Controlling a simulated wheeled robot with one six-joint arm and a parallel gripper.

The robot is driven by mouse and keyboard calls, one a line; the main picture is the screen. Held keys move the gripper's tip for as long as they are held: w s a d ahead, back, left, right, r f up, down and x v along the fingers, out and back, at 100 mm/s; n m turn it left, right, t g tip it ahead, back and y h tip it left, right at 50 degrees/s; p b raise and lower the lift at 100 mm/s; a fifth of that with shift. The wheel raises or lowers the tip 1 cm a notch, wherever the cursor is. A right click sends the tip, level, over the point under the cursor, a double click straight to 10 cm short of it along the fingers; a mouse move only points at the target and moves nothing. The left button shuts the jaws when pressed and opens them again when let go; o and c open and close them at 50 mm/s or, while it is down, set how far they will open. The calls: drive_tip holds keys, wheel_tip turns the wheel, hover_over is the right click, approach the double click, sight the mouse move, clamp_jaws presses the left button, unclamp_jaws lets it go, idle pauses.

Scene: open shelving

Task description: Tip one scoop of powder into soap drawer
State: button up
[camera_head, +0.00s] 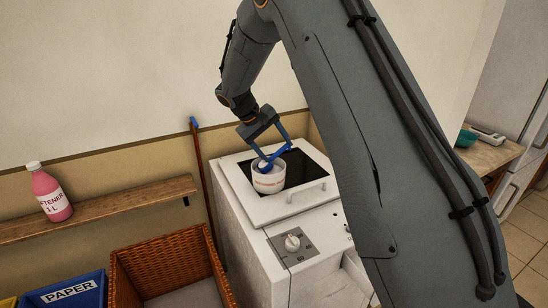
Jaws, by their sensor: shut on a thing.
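My gripper (277,156) reaches down over the top of a white washing machine (241,247). Its jaws are shut on a blue scoop (276,158) at the mouth of a white tub (269,183) with red lettering. The scoop's lower end is at or just inside the tub's rim; how deep it sits and how much powder it holds are too small to tell. A white part juts from the machine's front (356,272), perhaps the soap drawer, mostly hidden behind my arm.
A pink softener bottle (50,192) stands on a wooden wall shelf (100,208). A wicker basket (122,288) and a blue PAPER bin (64,293) are below. A broom handle (199,165) leans beside the machine. A wooden counter (487,158) is at right.

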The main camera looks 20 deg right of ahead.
sight(276, 153)
wheel_tip(276, 153, up, 10)
drive_tip(key=p, duration=0.4)
idle(0.6)
drive_tip(key=shift+f, duration=0.1)
idle(1.1)
